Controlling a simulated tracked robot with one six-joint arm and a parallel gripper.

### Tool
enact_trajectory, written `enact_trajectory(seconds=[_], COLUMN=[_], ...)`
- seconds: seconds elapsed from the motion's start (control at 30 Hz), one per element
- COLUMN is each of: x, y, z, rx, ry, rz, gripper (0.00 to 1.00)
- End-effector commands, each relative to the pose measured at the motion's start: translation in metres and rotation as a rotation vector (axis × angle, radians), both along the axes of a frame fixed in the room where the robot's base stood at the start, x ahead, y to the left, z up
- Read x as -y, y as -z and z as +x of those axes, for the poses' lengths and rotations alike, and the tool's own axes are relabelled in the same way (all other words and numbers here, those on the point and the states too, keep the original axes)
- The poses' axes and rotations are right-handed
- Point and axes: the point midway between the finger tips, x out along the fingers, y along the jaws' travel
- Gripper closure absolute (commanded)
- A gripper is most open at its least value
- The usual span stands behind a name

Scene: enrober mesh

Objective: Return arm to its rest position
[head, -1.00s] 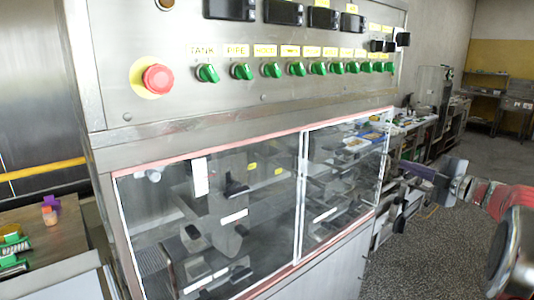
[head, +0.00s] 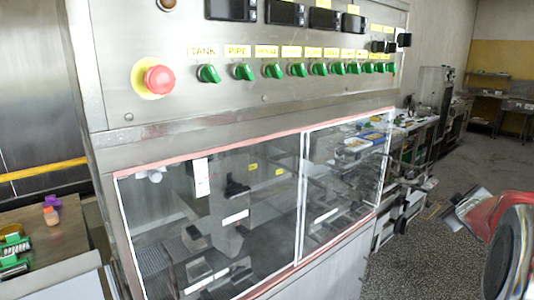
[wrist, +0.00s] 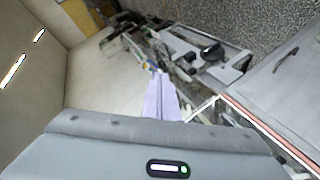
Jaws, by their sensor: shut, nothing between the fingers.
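My gripper (wrist: 160,97) shows in the wrist view as two lavender fingers lying together, with nothing between them. In the head view my red arm is at the right edge, folded close. The grey gripper body shows there beside the red link, over the speckled floor, and its fingers are hard to make out. It is apart from the steel enrober machine (head: 200,135) and to the right of its glazed windows.
The enrober has a red stop button (head: 158,79), several green knobs (head: 208,74) and a clear window (head: 255,215) framed in white and red. A side table (head: 60,235) holds small items at left. Benches (head: 410,150) line the back; floor at right is open.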

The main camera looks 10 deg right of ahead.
Motion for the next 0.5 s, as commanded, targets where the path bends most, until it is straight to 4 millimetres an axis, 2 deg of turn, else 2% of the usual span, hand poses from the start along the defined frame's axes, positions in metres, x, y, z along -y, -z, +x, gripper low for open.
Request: enact_trajectory(seconds=[0.27,0.5], x=[-0.052,-0.118], y=[0.024,0.047], z=[-0.049,-0.097], rx=[-0.079,-0.163], ry=[0.201,0.327], rz=[0.203,0.381], gripper=[1.00,1.00])
